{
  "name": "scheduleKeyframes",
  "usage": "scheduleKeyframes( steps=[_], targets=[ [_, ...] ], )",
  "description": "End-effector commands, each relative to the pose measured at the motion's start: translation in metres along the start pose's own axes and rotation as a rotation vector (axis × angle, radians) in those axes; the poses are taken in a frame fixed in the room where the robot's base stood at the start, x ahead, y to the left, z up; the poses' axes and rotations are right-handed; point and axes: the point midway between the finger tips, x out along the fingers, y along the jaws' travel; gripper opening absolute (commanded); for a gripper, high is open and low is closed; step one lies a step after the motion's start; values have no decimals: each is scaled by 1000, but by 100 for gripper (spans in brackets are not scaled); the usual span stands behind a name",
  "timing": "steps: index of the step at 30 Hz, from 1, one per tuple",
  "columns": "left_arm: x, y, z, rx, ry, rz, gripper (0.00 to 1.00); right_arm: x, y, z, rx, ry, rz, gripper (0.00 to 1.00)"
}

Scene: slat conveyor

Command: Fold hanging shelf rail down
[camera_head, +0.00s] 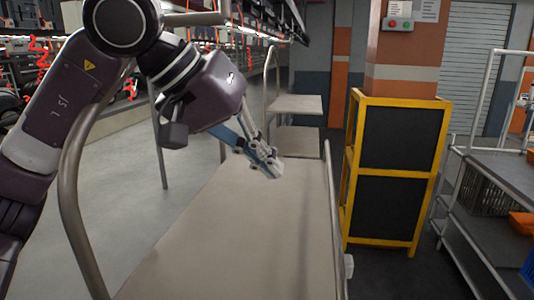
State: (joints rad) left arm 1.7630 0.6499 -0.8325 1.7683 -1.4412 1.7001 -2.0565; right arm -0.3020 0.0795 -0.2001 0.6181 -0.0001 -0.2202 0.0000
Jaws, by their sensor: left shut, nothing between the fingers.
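A long beige shelf (215,245) runs away from me through the middle of the view. A thin grey metal rail (333,205) runs along its right edge, its far end standing above the shelf surface. I cannot tell whether this rail is hinged or how it is latched. My left gripper (277,169) reaches in from the upper left and hangs over the far part of the shelf, to the left of the rail and apart from it. Its fingers are closed and empty, pointing down to the right. My right gripper is out of view.
A curved metal tube (70,190) rises at the shelf's near left, beside my left arm. A yellow-framed black panel (397,165) stands close to the right of the rail. A grey rack (500,185) with baskets is at far right. Grey floor (120,180) is clear at left.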

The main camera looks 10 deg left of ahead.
Motion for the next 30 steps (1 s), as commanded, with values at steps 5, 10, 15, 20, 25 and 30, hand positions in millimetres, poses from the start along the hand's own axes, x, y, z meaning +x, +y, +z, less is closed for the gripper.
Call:
scheduleKeyframes(
  steps=[5, 10, 15, 20, 25, 30],
  targets=[
    [40, 1, 1, 1, -4, 0, 0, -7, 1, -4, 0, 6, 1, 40],
    [62, 14, -2, 5, -1, 3, 0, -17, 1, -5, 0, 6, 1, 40],
    [69, 32, -4, 2, 0, 2, 0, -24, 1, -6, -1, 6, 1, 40],
    [73, 38, -4, 1, 1, 0, 0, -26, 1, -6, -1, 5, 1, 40],
    [74, 38, -4, 0, 1, 0, 0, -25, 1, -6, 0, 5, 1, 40],
    [74, 38, -4, 0, 1, 0, 0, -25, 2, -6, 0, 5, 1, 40]
  ],
)
